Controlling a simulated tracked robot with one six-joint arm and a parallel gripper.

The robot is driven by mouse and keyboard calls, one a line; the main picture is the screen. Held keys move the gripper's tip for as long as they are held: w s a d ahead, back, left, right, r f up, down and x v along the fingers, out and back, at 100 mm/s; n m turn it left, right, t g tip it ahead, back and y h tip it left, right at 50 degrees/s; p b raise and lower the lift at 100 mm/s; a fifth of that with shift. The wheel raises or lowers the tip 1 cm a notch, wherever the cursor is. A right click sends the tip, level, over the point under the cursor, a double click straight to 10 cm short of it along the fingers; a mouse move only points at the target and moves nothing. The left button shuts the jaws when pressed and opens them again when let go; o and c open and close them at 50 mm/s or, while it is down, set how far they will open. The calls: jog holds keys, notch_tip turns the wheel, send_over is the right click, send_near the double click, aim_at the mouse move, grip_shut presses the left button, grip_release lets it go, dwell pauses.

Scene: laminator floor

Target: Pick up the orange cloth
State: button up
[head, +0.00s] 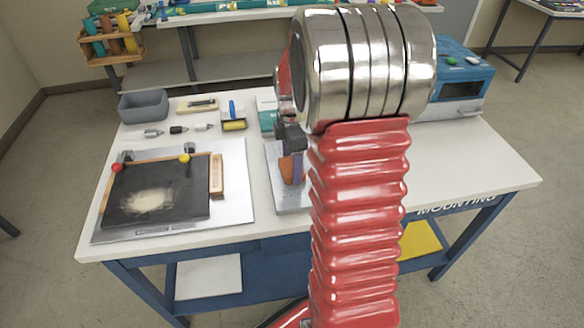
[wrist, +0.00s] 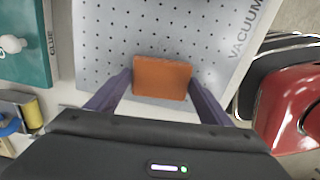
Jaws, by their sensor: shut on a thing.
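The orange cloth (wrist: 162,78) shows in the wrist view as a small flat orange-brown rectangle between the two purple fingers of my gripper (wrist: 160,82). The fingers are shut on its left and right sides. In the head view the cloth (head: 288,170) is a small orange patch beside my gripper (head: 291,155), partly hidden by the finger and my red arm. Behind the cloth is a grey perforated plate marked VACUUM (wrist: 130,32). I cannot tell whether the cloth touches the plate.
A black board with a pale powdery patch (head: 150,203) lies on a metal plate at left. A grey bin (head: 143,105), small tools and a yellow-and-blue roller (head: 233,118) stand behind it. A teal GLUE box (wrist: 22,45) is left of the plate. A blue machine (head: 462,75) stands at back right.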

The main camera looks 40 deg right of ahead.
aim_at(291, 166)
jog(key=shift+r, duration=0.15)
notch_tip(291, 166, up, 10)
dwell(0.5)
dwell(0.3)
jog(key=o, duration=0.5)
jog(key=c, duration=0.4)
jog(key=shift+o, duration=0.2)
jog(key=shift+f, duration=0.2)
